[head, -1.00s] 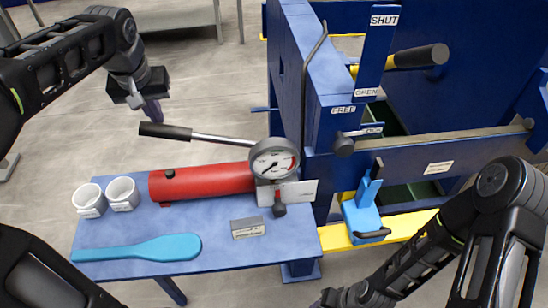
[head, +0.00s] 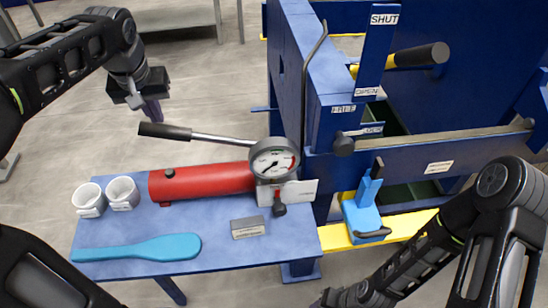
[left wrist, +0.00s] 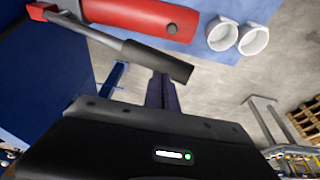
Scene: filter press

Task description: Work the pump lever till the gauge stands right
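The pump lever (head: 222,139) runs left from beside the gauge, its black grip (head: 165,131) at the far end. The red pump cylinder (head: 205,183) lies below it on the blue bench. The round gauge (head: 273,160) has its needle toward the lower left, with a red arc at the right; its figures are too small to read. My left gripper (head: 152,108) is just above and behind the grip, its fingers together and empty. In the left wrist view the fingers (left wrist: 162,92) show beside the black grip (left wrist: 158,61); contact cannot be told.
Two white cups (head: 108,194), a blue paddle (head: 140,248) and a small grey block (head: 248,228) are on the bench. A small red-stemmed valve handle (head: 279,208) is below the gauge. The blue press frame (head: 325,85) stands close at the right.

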